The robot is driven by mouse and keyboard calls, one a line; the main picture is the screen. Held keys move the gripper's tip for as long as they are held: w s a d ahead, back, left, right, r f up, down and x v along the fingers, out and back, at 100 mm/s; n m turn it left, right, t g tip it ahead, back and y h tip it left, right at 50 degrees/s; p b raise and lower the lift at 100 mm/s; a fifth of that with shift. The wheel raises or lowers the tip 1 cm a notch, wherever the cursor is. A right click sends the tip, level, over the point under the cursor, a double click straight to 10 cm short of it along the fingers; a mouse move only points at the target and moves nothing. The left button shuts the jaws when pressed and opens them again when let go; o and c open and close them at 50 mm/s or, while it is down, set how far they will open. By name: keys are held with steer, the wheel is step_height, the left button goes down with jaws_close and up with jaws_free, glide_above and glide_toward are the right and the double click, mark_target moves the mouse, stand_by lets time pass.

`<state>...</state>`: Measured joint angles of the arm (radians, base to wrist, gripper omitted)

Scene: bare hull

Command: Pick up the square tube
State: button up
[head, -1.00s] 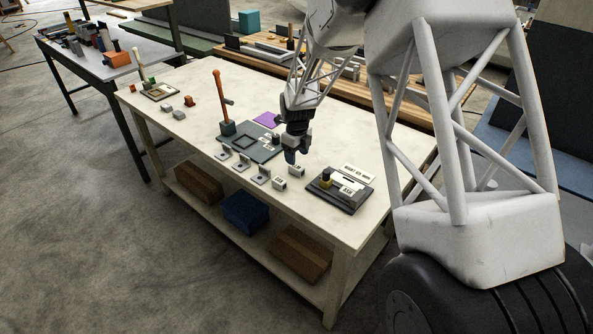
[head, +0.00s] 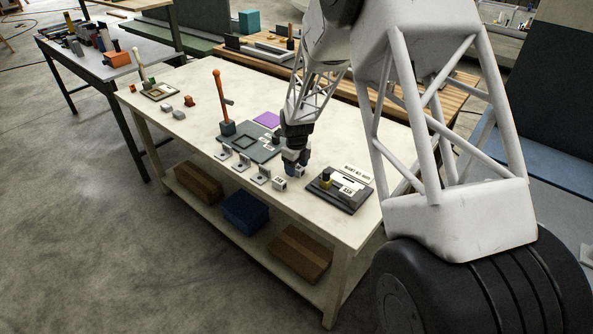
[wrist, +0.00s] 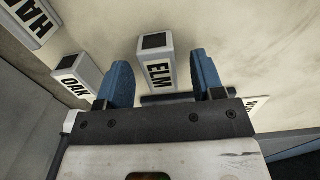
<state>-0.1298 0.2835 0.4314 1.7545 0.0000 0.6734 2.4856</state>
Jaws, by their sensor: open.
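A pale grey square tube marked ELM (wrist: 156,72), with a dark square end, shows between my fingers in the wrist view. My gripper (wrist: 160,62) is open, with one blue finger on either side of it. A gap shows on the right side and a narrower one on the left. In the head view my gripper (head: 297,166) is low over the front part of the cream table (head: 232,206) and mostly hides this tube. A similar piece marked OAK (wrist: 75,78) lies just left of my left finger; it also shows in the head view (head: 280,184).
Another labelled piece (wrist: 30,20) is at the wrist view's top left. A dark tray (head: 340,192) with a labelled plate stands to the right. Small grey brackets (head: 242,163), a dark plate (head: 262,148) and an upright orange lever (head: 219,98) are to the left.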

steer(key=shift+f, duration=0.45)
steer(key=c, duration=1)
steer(key=shift+r, duration=0.15)
steer(key=shift+r, duration=1.45)
steer(key=shift+s+r, duration=0.25)
steer(key=s, duration=0.5)
steer(key=s+d+r, duration=0.1)
steer(key=s, duration=0.4)
steer(key=s+d, duration=0.1)
steer(key=s, duration=0.4)
steer(key=shift+s+r, duration=0.15)
steer(key=shift+r, duration=0.05)
